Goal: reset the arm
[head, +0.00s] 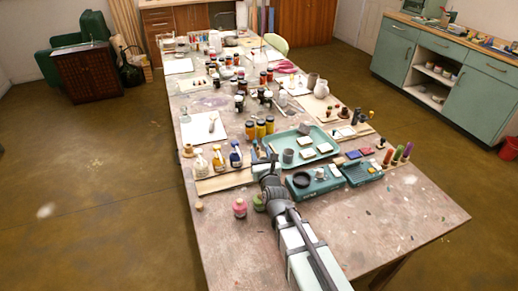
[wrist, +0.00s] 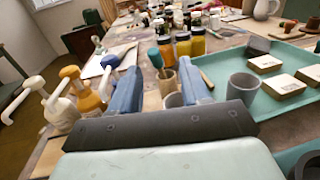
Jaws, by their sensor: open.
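My gripper (head: 265,156) reaches over the long paint table (head: 235,255) from the near edge, just left of the teal tray (head: 288,138). In the wrist view my gripper (wrist: 158,92) shows two blue fingers, spread apart, with nothing held between them. A small wooden cup with a teal-topped tool (wrist: 167,80) stands beyond the gap. A grey cup (wrist: 243,88) stands on the tray to the right of the fingers. Part of a second grey cup shows low between the fingers, mostly hidden.
Pump bottles in white (head: 200,161), yellow (head: 218,158) and blue (head: 236,156) stand close left of my gripper. Yellow jars (head: 261,129) stand behind it. A pink bottle (head: 240,208) stands beside my arm. The table's near right part (head: 410,215) is clear.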

